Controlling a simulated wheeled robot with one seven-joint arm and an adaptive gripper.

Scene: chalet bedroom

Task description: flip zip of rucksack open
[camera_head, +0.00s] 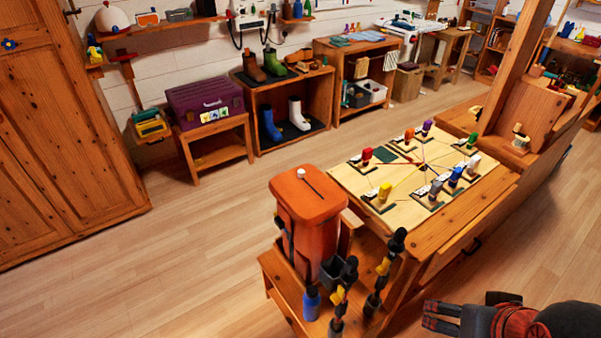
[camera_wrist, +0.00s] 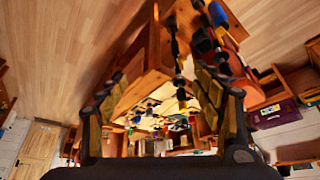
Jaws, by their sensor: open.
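An orange-red rucksack (camera_head: 318,232) stands upright on a low wooden bench, left of the table's near end in the head view. Its flat top has a dark zip line with a white pull (camera_head: 301,173) at its far left end. My gripper (camera_head: 429,315) is at the bottom right of the head view, open and empty, well apart from the rucksack. In the wrist view, my gripper (camera_wrist: 160,80) has its two fingers spread wide. An orange patch, probably the rucksack, shows behind the right finger there; its zip cannot be made out.
Trekking poles (camera_head: 385,270) and a blue bottle (camera_head: 311,302) stand in front of the rucksack. The wooden table (camera_head: 400,212) with a board of coloured pieces lies right behind it. A post (camera_head: 512,70) rises at the table's far end. Open floor (camera_head: 150,250) lies left.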

